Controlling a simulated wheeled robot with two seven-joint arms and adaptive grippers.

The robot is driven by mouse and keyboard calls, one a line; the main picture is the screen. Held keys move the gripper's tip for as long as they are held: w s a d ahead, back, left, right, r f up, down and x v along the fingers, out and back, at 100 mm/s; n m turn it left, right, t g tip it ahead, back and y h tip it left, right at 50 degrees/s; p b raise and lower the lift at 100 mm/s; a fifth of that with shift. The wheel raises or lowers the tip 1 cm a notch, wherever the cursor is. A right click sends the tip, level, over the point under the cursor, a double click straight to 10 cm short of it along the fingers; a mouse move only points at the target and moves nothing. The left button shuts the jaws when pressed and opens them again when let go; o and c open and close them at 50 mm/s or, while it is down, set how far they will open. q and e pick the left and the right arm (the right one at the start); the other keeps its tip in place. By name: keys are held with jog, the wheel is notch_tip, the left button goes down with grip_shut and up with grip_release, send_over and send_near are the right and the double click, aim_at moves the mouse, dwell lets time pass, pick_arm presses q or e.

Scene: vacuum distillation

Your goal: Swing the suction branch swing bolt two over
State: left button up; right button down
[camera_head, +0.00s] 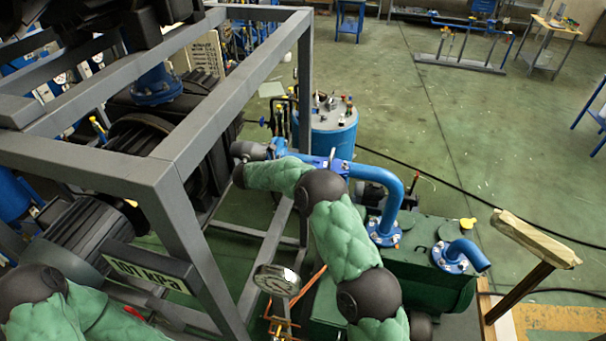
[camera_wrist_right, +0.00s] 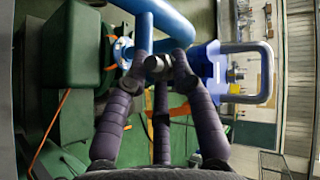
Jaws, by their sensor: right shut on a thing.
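My right gripper (camera_wrist_right: 158,65) shows in the right wrist view, its three dark fingers closed around a small grey bolt end (camera_wrist_right: 157,66). The grip lies against the blue suction pipe (camera_wrist_right: 165,20), beside a blue clamp-like fitting (camera_wrist_right: 208,66). I cannot tell which swing bolt this is. In the head view my right arm, in a green sleeve, reaches over the blue pipe (camera_head: 393,190); its fingers are hidden there. My left arm comes in at the lower left, and its gripper is not visible.
A grey steel frame (camera_head: 200,130) stands at the left with dark machinery inside it. A pressure gauge (camera_head: 277,280) stands low at the middle. A green tank (camera_head: 430,285) with flanges lies to the right, near a wooden-topped post (camera_head: 535,238). Green floor beyond is mostly clear.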

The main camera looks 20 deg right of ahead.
jog(key=shift+s+d+r+m+t+y+b, duration=0.1)
jog(key=shift+d+r+m+t+y+b, duration=0.1)
jog(key=shift+r+m+t+y+b, duration=0.4)
jog(key=shift+s+d+r+m+t+y+p, duration=0.15)
jog(key=shift+r+m+y, duration=0.2)
jog(key=shift+y, duration=0.55)
jog(key=shift+f, duration=0.1)
jog(key=c, duration=1.2)
grip_release()
jog(key=shift+f, duration=0.1)
